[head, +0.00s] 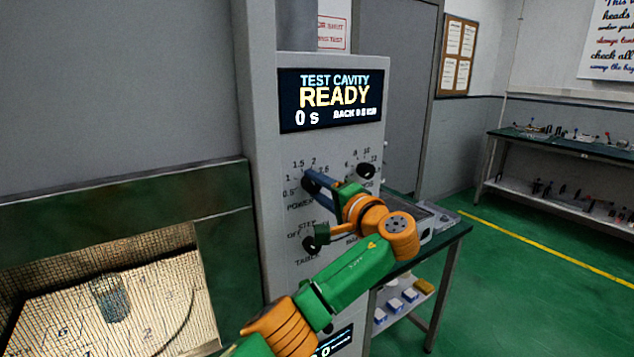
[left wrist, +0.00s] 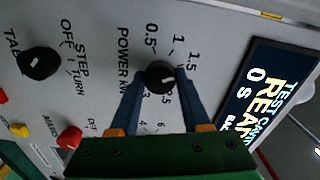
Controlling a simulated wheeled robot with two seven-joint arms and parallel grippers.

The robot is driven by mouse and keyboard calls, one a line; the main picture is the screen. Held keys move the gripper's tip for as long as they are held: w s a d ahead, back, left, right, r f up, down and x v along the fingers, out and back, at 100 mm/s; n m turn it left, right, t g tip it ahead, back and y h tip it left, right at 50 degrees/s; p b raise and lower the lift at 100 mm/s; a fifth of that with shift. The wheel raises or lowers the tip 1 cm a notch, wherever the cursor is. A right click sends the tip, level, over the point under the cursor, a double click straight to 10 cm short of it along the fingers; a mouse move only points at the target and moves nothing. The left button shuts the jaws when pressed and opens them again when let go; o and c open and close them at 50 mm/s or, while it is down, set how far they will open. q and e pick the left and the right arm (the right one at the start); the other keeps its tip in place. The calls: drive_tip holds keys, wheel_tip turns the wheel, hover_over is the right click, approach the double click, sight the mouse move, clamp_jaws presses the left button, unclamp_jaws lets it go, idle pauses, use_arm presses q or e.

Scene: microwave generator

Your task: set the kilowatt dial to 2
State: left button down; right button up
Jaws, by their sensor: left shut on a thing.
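The kilowatt dial (left wrist: 158,78) is a small round black knob marked "POWER kW" on the grey control panel (head: 262,120). The printed 0.5, 1 and 1.5 show around it in the left wrist view; part of the scale is behind my fingers. Its short white mark points toward the right in that view, past 1.5, but I cannot read the exact setting. My left gripper (head: 312,182) has its blue fingers on opposite sides of the dial and is shut on it. In the head view the fingers mostly hide the dial. My right gripper is not in view.
The display (head: 331,99) above reads READY and 0 s. A black step/turn knob (head: 316,236) sits below the dial, and another knob (head: 367,171) to its right. A red button (left wrist: 69,137) is nearby. A mesh-fronted cavity (head: 110,300) holds a glass at left.

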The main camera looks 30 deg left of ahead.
use_arm(q)
drive_tip(key=m+p, duration=0.2)
drive_tip(key=m, duration=0.1)
drive_tip(key=m+p, duration=0.1)
drive_tip(key=shift+r+m, duration=0.25)
drive_tip(key=shift+m, duration=0.05)
drive_tip(key=m+p, duration=0.3)
drive_tip(key=p, duration=0.1)
drive_tip(key=shift+m, duration=0.4)
drive_tip(key=shift+f+m+p, duration=0.25)
drive_tip(key=shift+m+p, duration=0.45)
drive_tip(key=shift+c, duration=1.8)
unclamp_jaws()
